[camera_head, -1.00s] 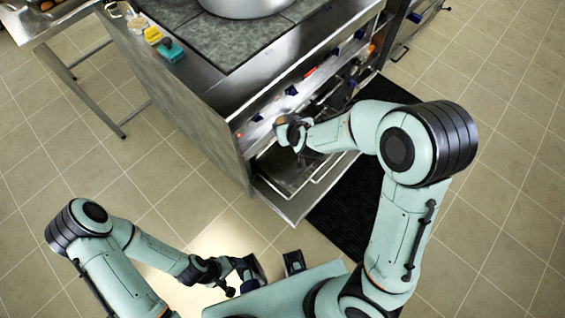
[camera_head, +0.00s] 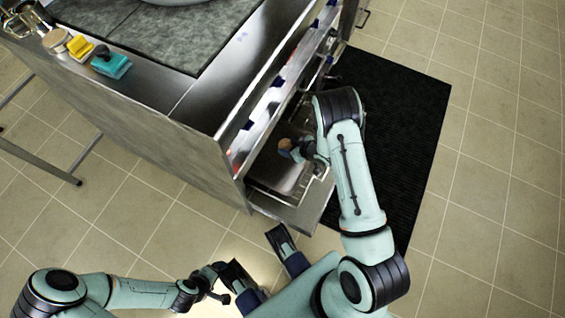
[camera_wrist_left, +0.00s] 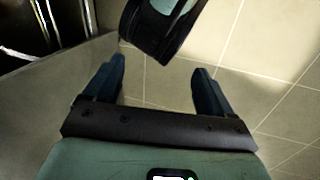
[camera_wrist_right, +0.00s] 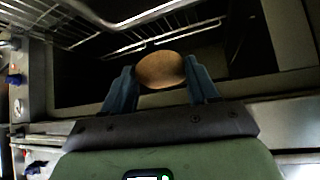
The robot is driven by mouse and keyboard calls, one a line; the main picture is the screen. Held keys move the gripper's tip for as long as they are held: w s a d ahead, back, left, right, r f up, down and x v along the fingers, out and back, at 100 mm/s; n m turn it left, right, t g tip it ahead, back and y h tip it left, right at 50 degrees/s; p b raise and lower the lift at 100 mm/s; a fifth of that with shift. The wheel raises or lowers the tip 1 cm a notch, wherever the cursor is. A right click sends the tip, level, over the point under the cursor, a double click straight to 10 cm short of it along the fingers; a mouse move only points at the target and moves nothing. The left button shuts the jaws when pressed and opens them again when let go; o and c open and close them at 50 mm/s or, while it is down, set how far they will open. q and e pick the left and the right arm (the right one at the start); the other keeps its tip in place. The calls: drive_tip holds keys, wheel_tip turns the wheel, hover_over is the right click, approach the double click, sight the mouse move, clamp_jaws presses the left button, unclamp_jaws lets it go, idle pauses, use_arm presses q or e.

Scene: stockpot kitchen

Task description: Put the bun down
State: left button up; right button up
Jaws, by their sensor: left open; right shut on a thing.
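The bun (camera_wrist_right: 160,70) is round and brown. In the right wrist view it sits between the two blue fingertips of my right gripper (camera_wrist_right: 161,86), which is shut on it. In the head view the bun (camera_head: 285,144) shows small at the right gripper (camera_head: 291,150), over the opened lower part of the stove. I cannot tell whether the bun touches anything below. My left gripper (camera_wrist_left: 158,88) is open and empty in the left wrist view, above the tiled floor. In the head view it hangs low, near my base.
The stove's opened oven door (camera_head: 300,209) juts out over the floor, with a wire rack (camera_wrist_right: 150,30) inside the dark opening. A black mat (camera_head: 420,130) lies beside it. Yellow (camera_head: 80,48) and teal (camera_head: 110,64) items stand on the counter. The floor at right is clear.

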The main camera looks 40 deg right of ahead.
wheel_tip(320, 180, down, 15)
drive_tip(key=b, duration=0.4)
drive_tip(key=shift+r, duration=0.15)
wheel_tip(320, 180, down, 4)
drive_tip(key=shift+b, duration=0.9)
use_arm(q)
drive_tip(key=w+a+f+y, duration=0.1)
drive_tip(key=a+f, duration=0.3)
drive_tip(key=f, duration=0.4)
drive_tip(key=shift+w+n+t, duration=0.3)
drive_tip(key=shift+w+n, duration=0.1)
drive_tip(key=shift+w, duration=0.3)
drive_tip(key=shift+f, duration=0.2)
use_arm(e)
drive_tip(key=shift+f, duration=0.2)
drive_tip(key=shift+f, duration=0.1)
drive_tip(key=o, duration=1)
use_arm(q)
drive_tip(key=shift+s+f, duration=0.1)
drive_tip(key=shift+s, duration=0.1)
use_arm(e)
drive_tip(key=shift+o, duration=0.2)
